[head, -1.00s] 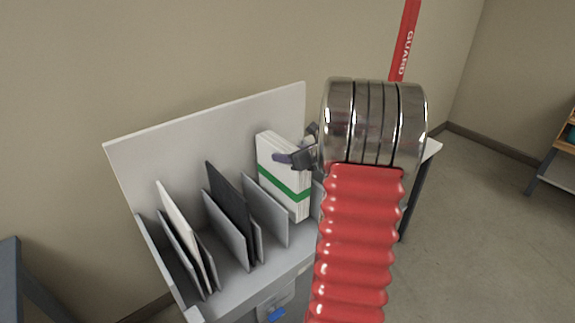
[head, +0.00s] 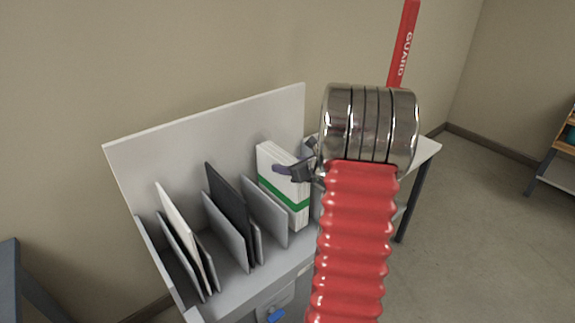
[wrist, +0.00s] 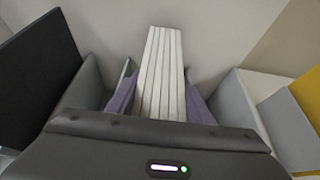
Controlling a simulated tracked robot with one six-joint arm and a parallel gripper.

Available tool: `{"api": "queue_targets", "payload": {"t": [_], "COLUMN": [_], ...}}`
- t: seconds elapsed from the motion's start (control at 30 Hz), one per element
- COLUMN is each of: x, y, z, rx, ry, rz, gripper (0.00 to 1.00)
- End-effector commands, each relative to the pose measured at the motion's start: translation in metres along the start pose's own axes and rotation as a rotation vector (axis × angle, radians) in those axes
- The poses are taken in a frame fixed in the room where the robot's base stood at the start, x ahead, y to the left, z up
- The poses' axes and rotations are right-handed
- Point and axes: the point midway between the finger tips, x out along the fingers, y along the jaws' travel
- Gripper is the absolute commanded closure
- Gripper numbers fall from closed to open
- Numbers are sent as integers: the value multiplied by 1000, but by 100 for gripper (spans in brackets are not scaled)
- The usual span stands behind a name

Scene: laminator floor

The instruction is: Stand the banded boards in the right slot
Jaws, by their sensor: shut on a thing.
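The banded boards (head: 272,165) are a white stack with a green band, in the rightmost visible slot of the grey rack (head: 225,278) in the head view. They stand nearly upright, leaning slightly. My gripper (head: 294,172) is shut on their upper right part. In the wrist view the stack (wrist: 163,65) stands between the two purple-grey finger pads, with a grey divider on each side. My arm hides part of the rack's right end. Whether the stack's bottom touches the slot floor cannot be told.
A white board (head: 180,225) and dark boards (head: 228,200) stand in slots to the left. A white back panel (head: 200,140) rises behind. A red GUARD post (head: 404,45) and a table (head: 425,150) are at right. Open floor lies further right.

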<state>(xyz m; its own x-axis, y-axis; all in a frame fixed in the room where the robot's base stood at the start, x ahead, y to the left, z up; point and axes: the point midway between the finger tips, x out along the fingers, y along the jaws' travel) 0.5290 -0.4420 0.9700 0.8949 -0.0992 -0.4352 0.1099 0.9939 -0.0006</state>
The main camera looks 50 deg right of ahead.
Motion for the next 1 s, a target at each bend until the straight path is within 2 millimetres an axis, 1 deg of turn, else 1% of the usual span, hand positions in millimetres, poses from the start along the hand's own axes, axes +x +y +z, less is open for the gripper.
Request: {"api": "queue_targets", "payload": {"t": [0.57,0.6,0.87,1.0], "x": [4,5,5,4], "y": [0,0,0,0], "z": [-8,-9,-9,-9], "rx": [-1,0,0,0], "ry": [-2,0,0,0], "rz": [1,1,1,1], "gripper": [100,53,35,35]}}
